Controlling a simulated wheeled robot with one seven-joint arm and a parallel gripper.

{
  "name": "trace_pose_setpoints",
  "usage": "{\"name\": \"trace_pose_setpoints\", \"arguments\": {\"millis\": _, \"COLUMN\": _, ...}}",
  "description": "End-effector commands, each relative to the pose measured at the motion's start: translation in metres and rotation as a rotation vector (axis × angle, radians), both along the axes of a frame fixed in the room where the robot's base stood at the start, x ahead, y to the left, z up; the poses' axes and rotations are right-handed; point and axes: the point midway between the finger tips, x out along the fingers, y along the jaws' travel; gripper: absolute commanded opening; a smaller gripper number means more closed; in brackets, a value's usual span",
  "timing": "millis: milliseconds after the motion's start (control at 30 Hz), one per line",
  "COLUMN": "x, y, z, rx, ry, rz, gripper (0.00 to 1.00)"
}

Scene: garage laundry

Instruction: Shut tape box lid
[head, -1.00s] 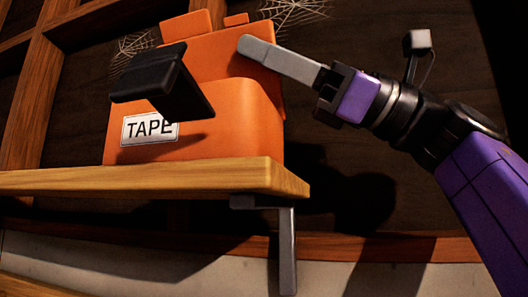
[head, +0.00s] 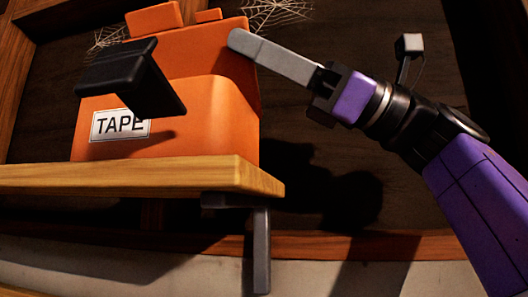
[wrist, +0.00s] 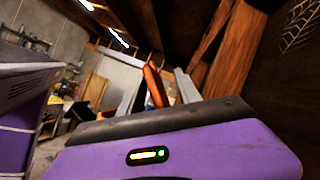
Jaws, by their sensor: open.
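The orange tape box (head: 185,130) stands on a wooden shelf, with a white TAPE label on its front. Its orange lid (head: 190,55) stands raised at the back, so the box is open. A black angled piece (head: 125,75) juts in front of the box; how it is attached is unclear. My gripper (head: 238,42) reaches in from the right, its grey fingers overlapping the lid's upper right edge in the head view. In the wrist view, the orange lid (wrist: 155,84) shows edge-on between the spread grey fingers. Contact cannot be told.
The wooden shelf (head: 130,176) ends just right of the box, above a grey bracket (head: 261,245). A dark wall with cobwebs (head: 275,12) stands behind. The space right of the shelf, below my arm, is clear.

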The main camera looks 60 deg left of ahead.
Motion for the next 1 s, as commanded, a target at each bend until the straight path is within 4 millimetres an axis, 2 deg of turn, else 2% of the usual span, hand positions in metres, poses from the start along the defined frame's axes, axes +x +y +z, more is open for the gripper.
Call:
{"name": "trace_pose_setpoints", "arguments": {"millis": 600, "x": 0.035, "y": -0.028, "z": 0.001, "rx": 0.001, "ry": 0.000, "rz": -0.001, "gripper": 0.40}}
{"name": "trace_pose_setpoints", "arguments": {"millis": 1000, "x": 0.039, "y": -0.031, "z": 0.000, "rx": 0.001, "ry": 0.001, "rz": 0.001, "gripper": 0.40}}
